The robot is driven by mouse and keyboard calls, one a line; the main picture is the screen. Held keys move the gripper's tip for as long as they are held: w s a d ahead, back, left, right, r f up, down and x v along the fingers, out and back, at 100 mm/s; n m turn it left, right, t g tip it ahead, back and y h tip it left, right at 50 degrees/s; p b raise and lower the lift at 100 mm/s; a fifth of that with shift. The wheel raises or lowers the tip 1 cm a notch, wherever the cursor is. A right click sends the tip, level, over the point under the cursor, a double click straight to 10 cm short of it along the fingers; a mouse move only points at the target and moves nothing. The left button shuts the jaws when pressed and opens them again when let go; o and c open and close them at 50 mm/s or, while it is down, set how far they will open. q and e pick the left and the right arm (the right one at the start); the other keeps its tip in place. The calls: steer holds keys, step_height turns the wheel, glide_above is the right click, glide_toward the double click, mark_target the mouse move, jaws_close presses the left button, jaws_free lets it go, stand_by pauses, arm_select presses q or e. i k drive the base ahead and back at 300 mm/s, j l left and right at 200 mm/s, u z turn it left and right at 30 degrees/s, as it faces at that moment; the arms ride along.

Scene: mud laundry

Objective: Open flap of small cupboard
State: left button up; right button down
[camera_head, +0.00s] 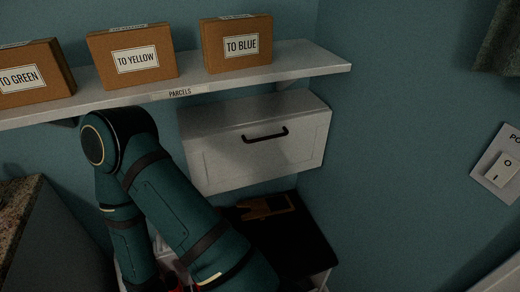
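The small cupboard (256,158) is white and hangs on the wall below the shelf, at the middle of the head view. Its front flap carries a dark bar handle (265,136) near the upper edge. The flap looks closed. My arm, green with dark bands, stands in front and to the left of the cupboard and bends downward. Its gripper is at or below the bottom edge and cannot be made out. The other gripper is not in view.
A white shelf (300,62) labelled PARCELS above holds boxes marked TO GREEN (30,72), TO YELLOW (134,55) and TO BLUE (237,44). Below the cupboard, a dark surface (290,238) bears a brown object (264,207). A switch (502,173) is at right. A speckled counter (18,215) is at left.

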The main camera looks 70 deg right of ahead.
mark_target(219, 161)
steer(key=z, duration=2.35)
